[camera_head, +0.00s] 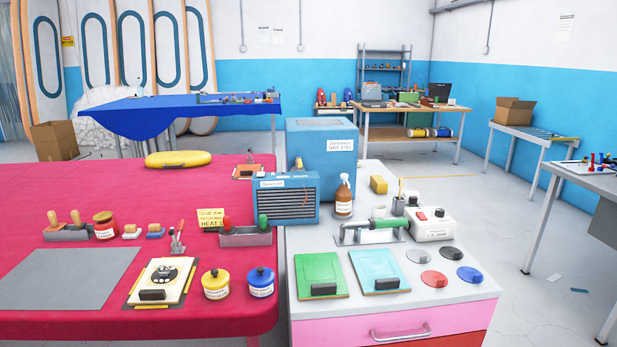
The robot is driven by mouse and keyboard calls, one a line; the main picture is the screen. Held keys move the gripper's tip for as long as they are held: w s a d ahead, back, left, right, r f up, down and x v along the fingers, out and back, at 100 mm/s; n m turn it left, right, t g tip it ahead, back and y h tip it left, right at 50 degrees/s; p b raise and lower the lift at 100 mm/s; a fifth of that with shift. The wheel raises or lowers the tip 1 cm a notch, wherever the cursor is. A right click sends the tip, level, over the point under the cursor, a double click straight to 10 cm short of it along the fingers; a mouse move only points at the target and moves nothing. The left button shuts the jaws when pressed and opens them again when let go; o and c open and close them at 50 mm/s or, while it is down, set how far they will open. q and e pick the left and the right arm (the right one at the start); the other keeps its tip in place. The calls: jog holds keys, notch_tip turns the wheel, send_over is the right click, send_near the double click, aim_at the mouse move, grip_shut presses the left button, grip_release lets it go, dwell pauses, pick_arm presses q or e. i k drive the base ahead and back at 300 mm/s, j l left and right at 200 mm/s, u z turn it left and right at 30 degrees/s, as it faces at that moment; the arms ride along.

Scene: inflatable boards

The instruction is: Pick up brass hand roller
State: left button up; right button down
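Neither of my grippers shows in the head view. I cannot make out a clearly brass roller. Two wooden-handled tools (75,218) stand upright in a grey holder (68,234) at the left of the red table; their lower ends are hidden. A grey tray (246,237) at the table's right side holds a red-handled tool (227,223) and a green-handled tool (262,222), with their working ends hidden. A small upright tool (178,236) stands in a grey base between them. Any of these could be the hand roller; I cannot tell which.
The red table (120,190) also bears a jar (104,226), a yellow tin (215,284), a blue tin (261,282) and a grey mat (66,279). A blue heater (287,197) stands behind the tray. The white-topped cabinet (440,305) on the right carries several items.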

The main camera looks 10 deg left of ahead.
aim_at(75, 214)
jog(key=u, duration=1.75)
